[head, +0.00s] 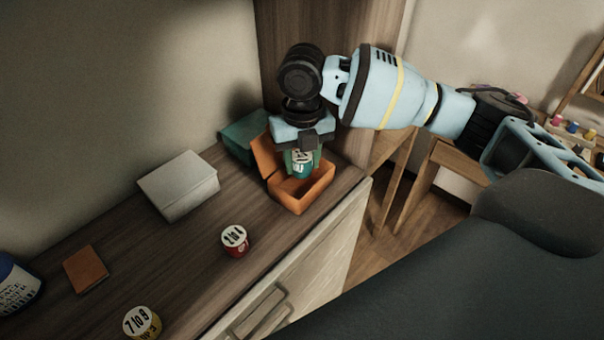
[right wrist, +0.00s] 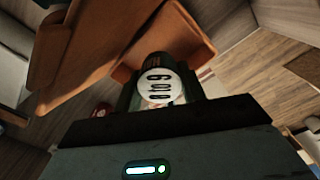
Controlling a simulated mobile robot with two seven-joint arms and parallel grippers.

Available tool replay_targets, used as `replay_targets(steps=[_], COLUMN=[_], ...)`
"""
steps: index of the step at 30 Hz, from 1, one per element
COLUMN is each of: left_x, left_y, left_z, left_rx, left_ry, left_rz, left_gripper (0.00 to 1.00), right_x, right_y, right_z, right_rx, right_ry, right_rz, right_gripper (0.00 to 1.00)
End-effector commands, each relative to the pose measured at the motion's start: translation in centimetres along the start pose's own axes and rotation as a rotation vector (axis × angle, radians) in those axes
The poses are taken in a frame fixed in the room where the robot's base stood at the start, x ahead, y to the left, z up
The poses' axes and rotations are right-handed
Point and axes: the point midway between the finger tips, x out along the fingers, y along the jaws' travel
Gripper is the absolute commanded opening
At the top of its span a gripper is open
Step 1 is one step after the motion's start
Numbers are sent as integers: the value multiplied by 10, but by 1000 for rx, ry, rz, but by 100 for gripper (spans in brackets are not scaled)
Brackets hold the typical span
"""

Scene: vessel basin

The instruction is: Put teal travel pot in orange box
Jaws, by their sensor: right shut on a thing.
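The teal travel pot (head: 303,164) has a white lid with dark print. My right gripper (head: 302,160) is shut on it, pointing down over the orange box (head: 308,197). The box is open, with its lid raised at the back left. The pot is upright at the box's opening; I cannot tell whether it touches the floor of the box. In the right wrist view the pot's lid (right wrist: 160,86) shows between the fingers, with the orange box (right wrist: 190,38) behind it. My left gripper is not in view.
A red pot (head: 235,241) and a yellow pot (head: 142,323) stand on the wooden counter (head: 200,262). A white box (head: 178,186), a small brown box (head: 86,269) and a dark blue container (head: 16,284) are at the left. A teal box (head: 241,137) stands behind the orange box, near the wall.

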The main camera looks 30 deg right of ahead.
Motion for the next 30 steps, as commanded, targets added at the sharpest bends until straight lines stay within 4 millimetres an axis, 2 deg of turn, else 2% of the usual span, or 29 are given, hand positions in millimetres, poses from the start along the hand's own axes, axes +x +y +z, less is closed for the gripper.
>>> replay_targets(steps=[6, 9, 23, 24, 28, 30], left_x=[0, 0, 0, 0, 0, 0], left_y=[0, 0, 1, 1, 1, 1], left_z=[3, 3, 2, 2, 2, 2], left_rx=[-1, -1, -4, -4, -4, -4], left_ry=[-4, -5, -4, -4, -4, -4], left_rz=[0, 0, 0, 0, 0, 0], left_gripper=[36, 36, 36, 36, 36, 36], right_x=[34, 44, 50, 50, 50, 50], right_y=[0, 0, 0, 0, 0, 0], right_z=[-1, -1, 0, 0, 0, 0], right_rx=[0, 0, 1, 1, 0, 0], right_ry=[4, 3, 1, 1, 1, 1], right_rz=[-2, -2, -2, -1, -2, -1], right_gripper=[19, 19, 19, 43, 60, 62])
